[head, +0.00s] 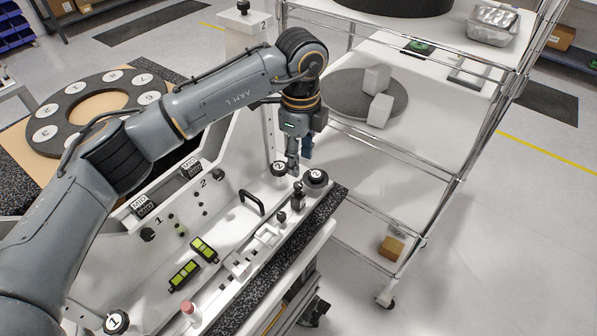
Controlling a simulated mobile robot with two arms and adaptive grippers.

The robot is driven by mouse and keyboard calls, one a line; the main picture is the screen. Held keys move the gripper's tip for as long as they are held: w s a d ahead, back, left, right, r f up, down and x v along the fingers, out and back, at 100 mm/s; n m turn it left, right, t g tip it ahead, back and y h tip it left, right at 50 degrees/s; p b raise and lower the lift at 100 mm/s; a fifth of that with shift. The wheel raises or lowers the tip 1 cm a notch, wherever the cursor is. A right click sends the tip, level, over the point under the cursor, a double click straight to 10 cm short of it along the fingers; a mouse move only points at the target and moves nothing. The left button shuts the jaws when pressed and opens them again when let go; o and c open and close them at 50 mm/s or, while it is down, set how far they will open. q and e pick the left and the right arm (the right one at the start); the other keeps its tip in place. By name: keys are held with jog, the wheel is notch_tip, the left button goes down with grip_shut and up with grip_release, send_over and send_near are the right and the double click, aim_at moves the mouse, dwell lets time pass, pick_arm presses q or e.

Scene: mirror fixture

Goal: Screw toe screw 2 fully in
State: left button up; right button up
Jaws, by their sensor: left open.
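Two dark round knobs with white caps marked 2 sit close together at the far right end of the white fixture (226,231): a left one (279,168) and a right one (316,178). I cannot tell from the picture which is toe screw 2, nor how deep either sits. My left gripper (293,170) points down between these knobs, its fingertips close to the left one. It is open, with nothing seen in it; whether it touches a knob is unclear. My right gripper is not in view.
The panel carries a black handle (252,203), two green indicators (184,275) and smaller knobs. A knob marked 1 (116,321) is at the near left. A numbered ring (43,111) lies behind my left arm. A wire shelf cart (420,150) stands close on the right.

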aim_at(298, 184)
pick_arm(q)
jog(key=f, duration=0.2)
jog(key=f+p, duration=0.1)
jog(key=f, duration=0.3)
jog(key=shift+w+a+p, duration=0.15)
jog(key=shift+a+p, duration=0.2)
jog(key=shift+p, duration=0.05)
jog(key=shift+d+f, duration=0.15)
jog(key=shift+f, duration=0.65)
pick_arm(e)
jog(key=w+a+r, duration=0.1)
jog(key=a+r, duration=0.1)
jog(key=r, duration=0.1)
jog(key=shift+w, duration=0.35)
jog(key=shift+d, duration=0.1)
pick_arm(q)
grip_shut()
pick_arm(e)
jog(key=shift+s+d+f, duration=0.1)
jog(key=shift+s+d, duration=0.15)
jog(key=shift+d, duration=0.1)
